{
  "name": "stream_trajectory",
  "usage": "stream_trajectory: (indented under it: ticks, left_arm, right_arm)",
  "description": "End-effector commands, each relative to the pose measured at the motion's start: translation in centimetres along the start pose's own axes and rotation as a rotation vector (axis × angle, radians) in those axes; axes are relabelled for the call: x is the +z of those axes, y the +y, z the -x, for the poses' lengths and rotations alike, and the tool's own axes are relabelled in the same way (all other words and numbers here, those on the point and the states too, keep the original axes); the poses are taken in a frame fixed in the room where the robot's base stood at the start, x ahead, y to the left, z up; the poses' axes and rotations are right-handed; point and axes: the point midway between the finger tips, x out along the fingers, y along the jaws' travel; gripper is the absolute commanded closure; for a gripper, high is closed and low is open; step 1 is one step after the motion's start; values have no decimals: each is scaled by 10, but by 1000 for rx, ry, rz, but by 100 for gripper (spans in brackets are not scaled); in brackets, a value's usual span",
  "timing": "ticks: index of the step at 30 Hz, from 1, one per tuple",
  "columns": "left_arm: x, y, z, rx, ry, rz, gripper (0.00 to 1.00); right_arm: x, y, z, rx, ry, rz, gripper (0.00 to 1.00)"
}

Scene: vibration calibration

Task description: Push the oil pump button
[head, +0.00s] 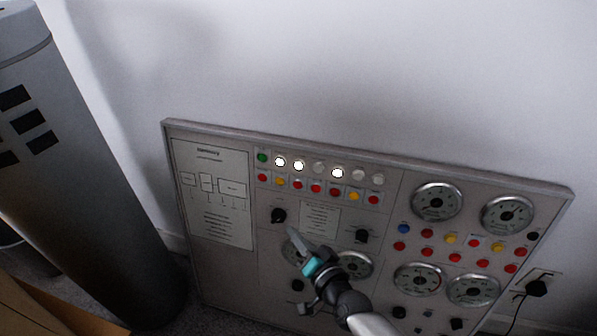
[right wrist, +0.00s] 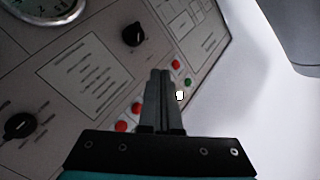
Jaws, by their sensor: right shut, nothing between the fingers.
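A grey control panel (head: 405,172) leans by the wall. Its upper left part has a row with a green button (head: 262,157), three glowing white buttons, such as this one (head: 337,173), and unlit pale ones. Below is a row of red buttons (head: 316,188) and yellow ones. The labels are too small to read, so I cannot tell which is the oil pump button. My right gripper (head: 292,230) is shut and empty, in front of the panel below the button rows. In the right wrist view its fingers (right wrist: 161,72) hide part of the button rows. My left gripper is not in view.
Round gauges (head: 437,202) and more coloured buttons fill the panel's right side. Black knobs (head: 278,215) sit near my right gripper. A dark grey cylinder (head: 85,170) stands at the left. A black plug (head: 537,288) is in the wall at right.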

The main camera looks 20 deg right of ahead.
Motion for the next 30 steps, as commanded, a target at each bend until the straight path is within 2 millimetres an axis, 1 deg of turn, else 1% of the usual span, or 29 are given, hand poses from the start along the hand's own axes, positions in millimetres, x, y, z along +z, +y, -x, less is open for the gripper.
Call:
stream_trajectory:
  ticks: [1, 3, 6, 9, 13, 23, 26, 30]
  left_arm:
    - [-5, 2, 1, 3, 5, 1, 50]
    - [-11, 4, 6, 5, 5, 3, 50]
    - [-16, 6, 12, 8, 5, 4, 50]
    - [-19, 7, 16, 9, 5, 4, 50]
    - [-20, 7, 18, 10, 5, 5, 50]
    - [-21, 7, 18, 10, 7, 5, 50]
    - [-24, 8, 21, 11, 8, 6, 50]
    - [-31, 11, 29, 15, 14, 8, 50]
  right_arm:
    - [-15, -21, -3, -54, 46, -63, 100]
    - [-34, -46, -4, -114, 95, -144, 100]
    - [-53, -71, -2, -175, 141, -232, 100]
    - [-63, -84, 1, -208, 164, -281, 100]
    - [-68, -89, 2, -220, 171, -300, 100]
    - [-68, -88, 0, -218, 170, -296, 100]
    - [-69, -85, -3, -218, 171, -296, 100]
    - [-74, -78, -12, -219, 170, -293, 100]
